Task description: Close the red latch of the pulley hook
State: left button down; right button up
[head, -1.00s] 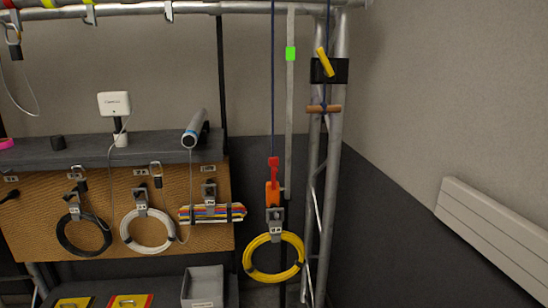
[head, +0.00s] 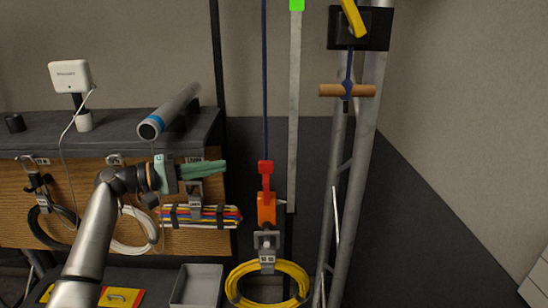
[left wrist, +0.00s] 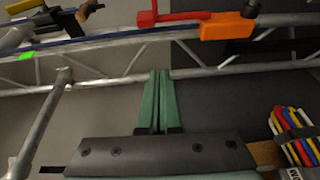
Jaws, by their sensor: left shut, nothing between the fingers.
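The pulley hook has an orange body (head: 266,208) and hangs at the bottom of a dark blue rope, with a yellow cable coil (head: 268,268) hanging below it. Its red latch (head: 266,170) stands upright above the orange body. In the left wrist view the red latch (left wrist: 182,16) sticks out to the left of the orange body (left wrist: 228,28), beyond my fingertips. My left gripper (head: 224,167) has green fingers, shut and empty, pointing right towards the latch, with a gap between. Its fingers also show in the left wrist view (left wrist: 160,74). My right gripper is out of view.
A flat grey vertical bar (head: 294,110) with a green mark stands just right of the rope. A truss post (head: 360,180) with a wooden handle (head: 347,90) is further right. A bundle of coloured cables (head: 200,216) hangs below my left gripper, and a grey tube (head: 168,112) lies above it.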

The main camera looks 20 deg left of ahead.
pick_arm(q)
jog(key=r, duration=0.1)
jog(key=p, duration=0.4)
send_over(266, 189)
jog(key=w+a, duration=0.1)
jog(key=a, duration=0.2)
jog(key=shift+r+h, duration=0.25)
jog(key=shift+h, duration=0.05)
jog(key=shift+s+d, duration=0.1)
